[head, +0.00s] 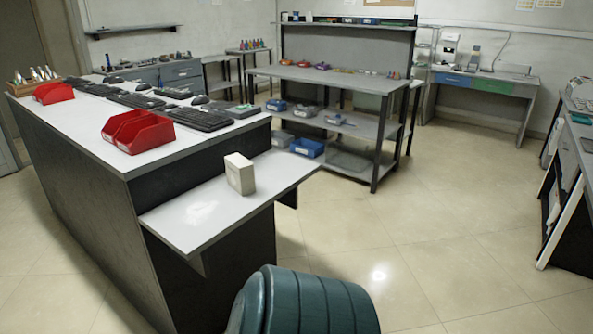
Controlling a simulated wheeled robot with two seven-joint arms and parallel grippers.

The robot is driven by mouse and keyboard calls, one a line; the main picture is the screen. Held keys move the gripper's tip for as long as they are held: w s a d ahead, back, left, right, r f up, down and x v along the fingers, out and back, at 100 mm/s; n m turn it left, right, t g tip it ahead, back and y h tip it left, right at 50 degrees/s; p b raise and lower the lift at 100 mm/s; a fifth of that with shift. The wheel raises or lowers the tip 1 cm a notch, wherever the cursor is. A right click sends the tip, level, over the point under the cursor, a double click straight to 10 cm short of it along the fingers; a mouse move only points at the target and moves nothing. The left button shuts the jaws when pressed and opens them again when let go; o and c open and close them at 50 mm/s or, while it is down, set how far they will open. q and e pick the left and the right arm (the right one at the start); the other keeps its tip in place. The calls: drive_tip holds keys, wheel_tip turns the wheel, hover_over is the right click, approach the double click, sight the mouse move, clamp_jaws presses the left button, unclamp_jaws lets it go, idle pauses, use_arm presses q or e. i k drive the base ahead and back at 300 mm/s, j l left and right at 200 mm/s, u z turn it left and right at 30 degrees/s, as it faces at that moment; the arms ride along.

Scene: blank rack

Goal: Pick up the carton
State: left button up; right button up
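A small cream-white carton (240,174) stands upright on a low white side shelf (205,218) that juts out from the end of the long counter. Neither of my grippers is in the head view.
The long counter (75,133) holds red bins (138,131), black keyboards (199,119) and mice. A teal ribbed rounded object (305,303) stands in front of the shelf. A grey workbench (325,79) stands behind. The tiled floor to the right is clear.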

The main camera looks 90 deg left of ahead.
sight(240, 172)
drive_tip(key=j+u, duration=0.15)
drive_tip(key=u, duration=3)
drive_tip(key=i+l+u, duration=0.3)
drive_tip(key=k+l, duration=0.05)
drive_tip(key=k, duration=0.05)
